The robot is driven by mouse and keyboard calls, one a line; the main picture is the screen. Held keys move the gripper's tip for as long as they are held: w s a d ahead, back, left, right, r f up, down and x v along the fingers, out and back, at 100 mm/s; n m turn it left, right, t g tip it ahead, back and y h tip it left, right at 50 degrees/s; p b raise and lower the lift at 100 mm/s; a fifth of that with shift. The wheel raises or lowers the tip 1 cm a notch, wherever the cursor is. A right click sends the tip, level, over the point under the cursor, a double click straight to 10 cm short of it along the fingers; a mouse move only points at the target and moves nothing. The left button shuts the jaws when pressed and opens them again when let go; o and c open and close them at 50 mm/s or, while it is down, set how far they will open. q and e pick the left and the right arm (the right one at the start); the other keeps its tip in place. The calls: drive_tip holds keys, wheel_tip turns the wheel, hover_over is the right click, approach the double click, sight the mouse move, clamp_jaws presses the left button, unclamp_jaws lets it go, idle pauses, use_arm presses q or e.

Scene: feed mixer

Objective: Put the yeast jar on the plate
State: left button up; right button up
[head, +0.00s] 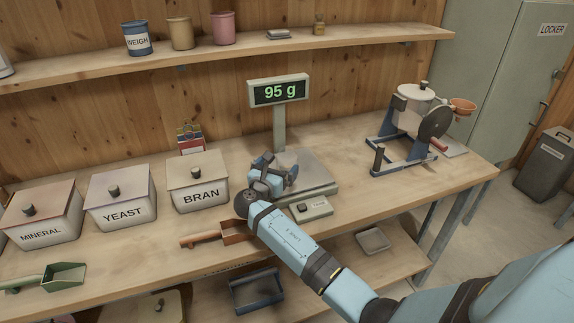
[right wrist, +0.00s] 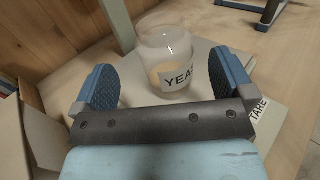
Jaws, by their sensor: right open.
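The yeast jar (right wrist: 167,62) is a clear glass jar with a "YEAST" label, partly filled with something tan. In the right wrist view it stands upright on the scale's pale plate. In the head view I cannot make it out; my right gripper covers that spot. The plate (head: 318,180) belongs to a scale whose display (head: 279,91) reads 95 g. My right gripper (head: 277,166) is open over the plate's left part. In the right wrist view its fingers (right wrist: 163,84) are spread to either side of the jar, with gaps. My left gripper is out of view.
Bins marked mineral (head: 42,222), yeast (head: 121,205) and bran (head: 198,187) stand left of the scale. An orange-brown scoop (head: 205,238) lies in front of it, near the TARE button box (head: 307,207). A mixer (head: 413,125) stands right; clear bench lies between.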

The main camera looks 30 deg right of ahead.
sight(282, 161)
drive_tip(key=x, duration=0.5)
drive_tip(key=shift+s+d+r, duration=0.1)
drive_tip(key=shift+s+r, duration=0.1)
drive_tip(key=c, duration=1.1)
drive_tip(key=shift+r+p, duration=0.15)
drive_tip(key=shift+p, duration=0.15)
wheel_tip(282, 161, up, 20)
drive_tip(key=shift+p, duration=0.35)
